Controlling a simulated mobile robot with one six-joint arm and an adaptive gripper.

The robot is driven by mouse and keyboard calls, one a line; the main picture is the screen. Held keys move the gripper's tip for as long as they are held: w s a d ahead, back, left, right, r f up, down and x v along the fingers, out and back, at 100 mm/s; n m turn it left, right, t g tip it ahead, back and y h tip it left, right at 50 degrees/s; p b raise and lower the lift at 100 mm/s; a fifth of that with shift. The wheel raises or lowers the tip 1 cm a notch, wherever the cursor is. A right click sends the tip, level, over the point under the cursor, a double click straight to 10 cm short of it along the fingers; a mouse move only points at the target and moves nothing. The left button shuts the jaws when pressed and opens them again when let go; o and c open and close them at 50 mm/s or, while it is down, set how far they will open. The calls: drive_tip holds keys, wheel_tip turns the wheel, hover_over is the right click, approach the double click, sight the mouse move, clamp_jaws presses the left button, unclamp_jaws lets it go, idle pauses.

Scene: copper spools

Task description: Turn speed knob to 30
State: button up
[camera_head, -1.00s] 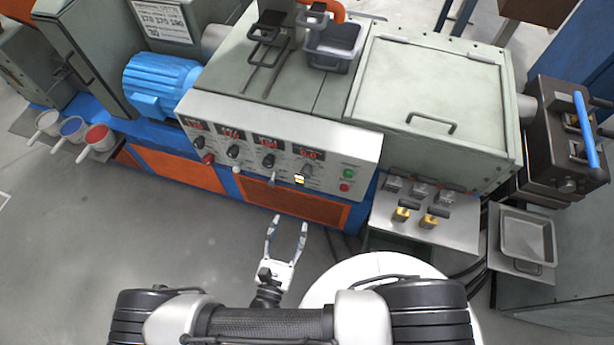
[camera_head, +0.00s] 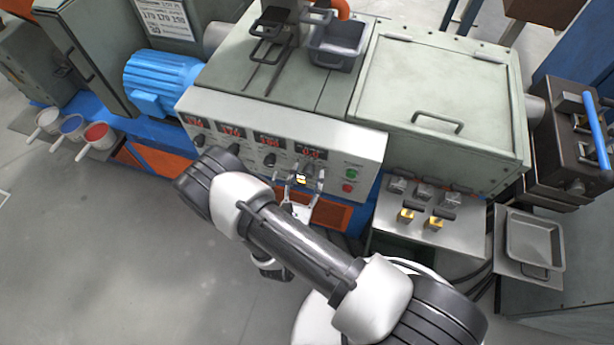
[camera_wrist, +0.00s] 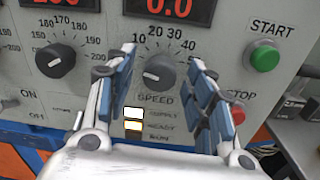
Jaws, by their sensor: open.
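The speed knob (camera_wrist: 160,73) is a dark round knob above the word SPEED, with dial numbers from 10 to 50 partly visible around it. My gripper (camera_wrist: 166,62) is open, with one blue-padded finger on each side of the knob. Whether the pads touch the knob cannot be told. In the head view my gripper (camera_head: 303,184) is at the right part of the control panel (camera_head: 350,140), and it partly hides the knob.
Another dark knob (camera_wrist: 55,61) lies left of the left finger. A green START button (camera_wrist: 265,56) and a red STOP button, partly behind the right finger, lie to the right. Lit indicator labels (camera_wrist: 134,113) sit below the knob. A table with gold pieces (camera_head: 405,216) stands right.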

drive_tip(key=shift+w+d, duration=0.1)
drive_tip(key=shift+w, duration=0.2)
drive_tip(key=shift+c, duration=0.3)
drive_tip(key=c, duration=1)
